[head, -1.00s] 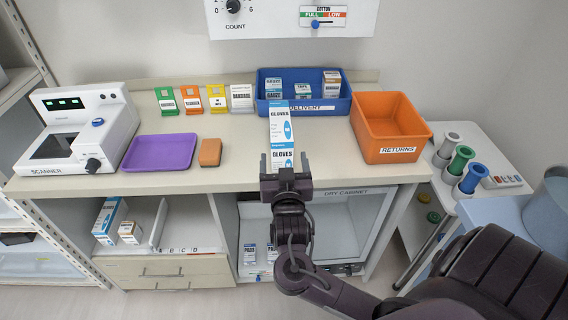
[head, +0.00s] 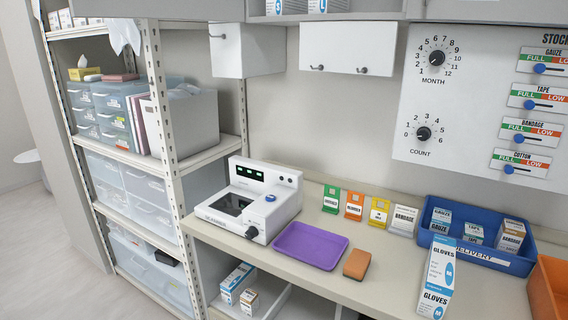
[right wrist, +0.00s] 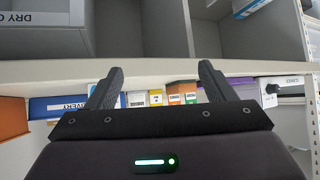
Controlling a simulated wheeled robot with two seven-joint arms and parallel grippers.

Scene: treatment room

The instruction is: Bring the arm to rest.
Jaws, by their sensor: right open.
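My right gripper (right wrist: 159,74) shows in the right wrist view, its two fingers wide apart with nothing between them. That view is upside down. Beyond the fingers are the pale counter edge (right wrist: 240,70), the blue delivery bin (right wrist: 60,107) and several small coloured cards. Neither of my grippers nor my arms show in the head view now. The tall gloves box (head: 437,280) stands on the counter in front of the blue delivery bin (head: 480,252), with no gripper at it.
The counter (head: 345,290) also holds the white scanner (head: 250,200), purple tray (head: 310,246), orange-brown block (head: 357,264) and orange bin (head: 545,290). A shelf rack (head: 165,170) stands at left. Open compartments lie below the counter. A panel with dials (head: 470,110) hangs on the wall.

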